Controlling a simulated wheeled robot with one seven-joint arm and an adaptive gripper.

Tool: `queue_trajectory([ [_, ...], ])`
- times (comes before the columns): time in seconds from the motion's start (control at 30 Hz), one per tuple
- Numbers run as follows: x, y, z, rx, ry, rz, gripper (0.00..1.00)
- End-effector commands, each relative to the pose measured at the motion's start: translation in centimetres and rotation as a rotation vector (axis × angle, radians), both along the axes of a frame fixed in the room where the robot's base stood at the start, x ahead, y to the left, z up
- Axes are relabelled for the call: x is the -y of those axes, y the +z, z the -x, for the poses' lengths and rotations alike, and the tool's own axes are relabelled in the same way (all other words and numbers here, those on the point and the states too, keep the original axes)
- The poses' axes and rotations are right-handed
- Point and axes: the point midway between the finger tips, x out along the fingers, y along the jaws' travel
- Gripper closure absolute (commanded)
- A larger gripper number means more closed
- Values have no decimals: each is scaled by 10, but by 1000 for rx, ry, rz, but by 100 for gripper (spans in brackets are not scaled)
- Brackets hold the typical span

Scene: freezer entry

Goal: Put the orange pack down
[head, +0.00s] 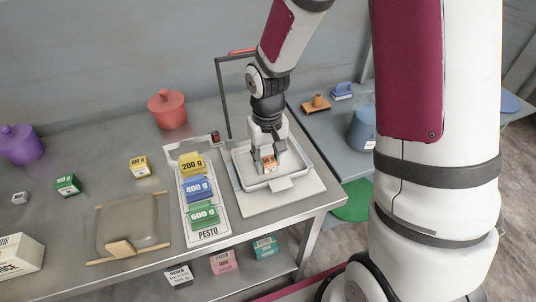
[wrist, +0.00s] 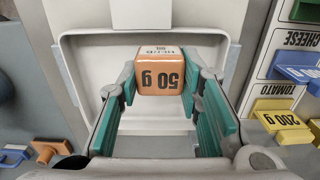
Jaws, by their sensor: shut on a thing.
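The orange pack (wrist: 160,72) is a small box marked 50 g. In the wrist view it sits between the tips of my gripper's teal-padded fingers (wrist: 160,90). My gripper (head: 268,158) is shut on it. In the head view the orange pack (head: 269,162) shows below the fingers, over a white tray (head: 243,178). The tray's rim (wrist: 70,60) surrounds it in the wrist view. I cannot tell whether the pack touches the tray floor.
A PESTO rack (head: 208,233) with yellow, blue and green weight packs stands left of the tray. A thin dark post frame (head: 221,95) rises behind the tray. A red pot (head: 167,109) and a purple pot (head: 20,145) stand farther left. Bare table lies around the green pack (head: 68,184).

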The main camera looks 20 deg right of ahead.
Motion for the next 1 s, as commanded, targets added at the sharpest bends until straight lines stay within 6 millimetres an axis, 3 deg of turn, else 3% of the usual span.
queue_trajectory([
  [0.2, 13, -4, -35, 0, -1, -1, 95],
  [0.43, 19, -6, -51, -1, 0, -1, 95],
  [0.67, 19, -37, -48, -3, 0, 0, 95],
  [1.0, 18, -40, -49, 0, 0, 0, 95],
])
